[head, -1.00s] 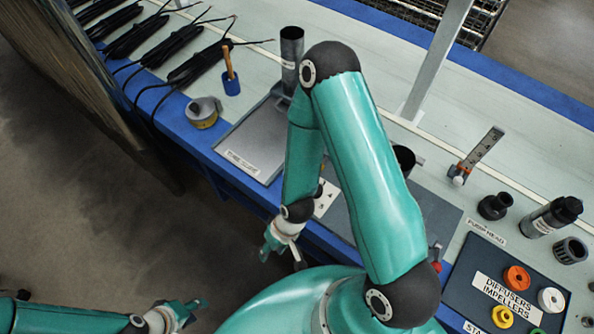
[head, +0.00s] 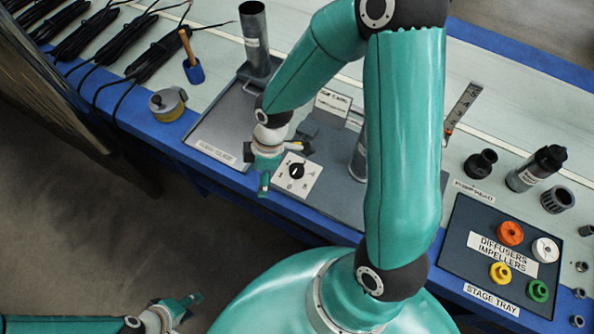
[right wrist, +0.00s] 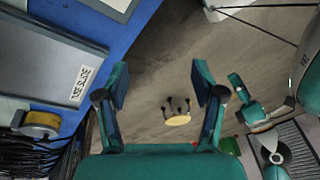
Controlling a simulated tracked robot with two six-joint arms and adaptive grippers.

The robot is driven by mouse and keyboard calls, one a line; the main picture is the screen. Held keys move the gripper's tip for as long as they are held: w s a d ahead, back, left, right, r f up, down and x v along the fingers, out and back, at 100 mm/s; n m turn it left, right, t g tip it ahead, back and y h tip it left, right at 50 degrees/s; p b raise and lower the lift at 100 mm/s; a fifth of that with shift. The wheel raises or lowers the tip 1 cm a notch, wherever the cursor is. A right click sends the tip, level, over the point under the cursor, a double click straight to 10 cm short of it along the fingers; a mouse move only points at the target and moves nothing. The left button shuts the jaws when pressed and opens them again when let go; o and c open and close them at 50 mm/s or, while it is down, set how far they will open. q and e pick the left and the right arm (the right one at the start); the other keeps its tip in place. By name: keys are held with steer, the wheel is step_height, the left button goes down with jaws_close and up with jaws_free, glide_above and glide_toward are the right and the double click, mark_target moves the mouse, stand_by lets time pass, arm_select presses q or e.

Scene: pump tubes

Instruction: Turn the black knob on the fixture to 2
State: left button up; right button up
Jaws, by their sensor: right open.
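The black knob (head: 296,171) sits on a white square dial plate with printed marks, on the fixture near the table's front edge in the head view. Its pointer direction is too small to tell surely. My right gripper (head: 272,166) is open just left of the knob and seems apart from it. In the right wrist view its two fingers (right wrist: 162,87) are spread with nothing between them; the knob does not show there. My left gripper (head: 181,309) is low at the left, over the floor and away from the table; its jaw opening is unclear.
A grey tray (head: 222,130) with an upright dark tube (head: 255,40) lies left of the fixture. A tape roll (head: 167,104) stands farther left. The stage tray (head: 462,262) with coloured rings is at the right. My right arm hides part of the fixture's right side.

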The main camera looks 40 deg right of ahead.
steer(key=s+d+r+n+h+b, duration=0.2)
steer(key=d+r+n+h, duration=0.1)
steer(key=d+r+n, duration=0.6)
steer(key=b, duration=0.5)
glide_toward(296, 169)
steer(key=shift+m, duration=0.4)
steer(key=f, duration=0.9)
steer(key=shift+w+f, duration=0.2)
steer(key=shift+f, duration=0.05)
steer(key=c, duration=1.1)
